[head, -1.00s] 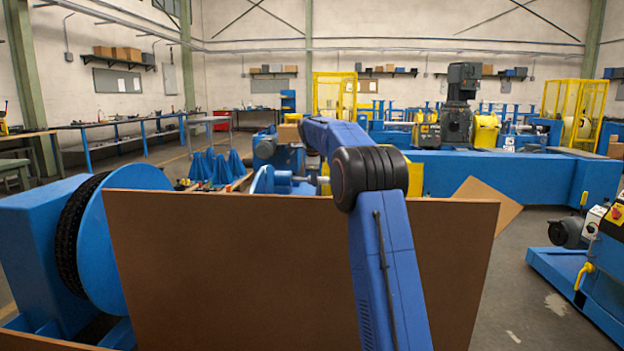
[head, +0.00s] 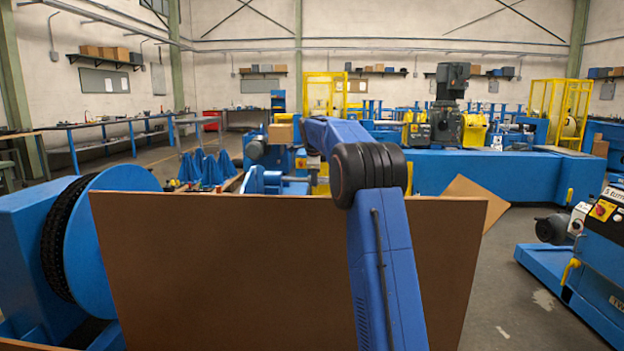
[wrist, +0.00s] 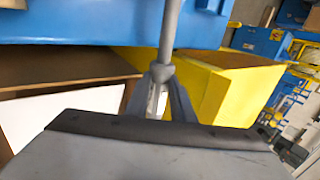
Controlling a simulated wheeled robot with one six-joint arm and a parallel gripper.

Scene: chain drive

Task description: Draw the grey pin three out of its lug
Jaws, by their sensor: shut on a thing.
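My gripper (wrist: 158,92) shows in the wrist view with its two fingers closed on a grey pin (wrist: 170,25). The pin has a thin rod and a rounded collar just beyond the fingertips. The rod runs up past a blue machine body and out of the top of the picture. I cannot tell its number, and its far end and the lug are not visible, so I cannot tell whether it sits in the lug. In the head view my arm reaches forward over a brown board and its gripper is hidden.
The brown board (head: 250,270) stands across the front. A blue machine with a round disc (head: 105,230) is at the left. In the wrist view a yellow block (wrist: 235,90) is close right of the pin and the blue body (wrist: 80,22) is behind it.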

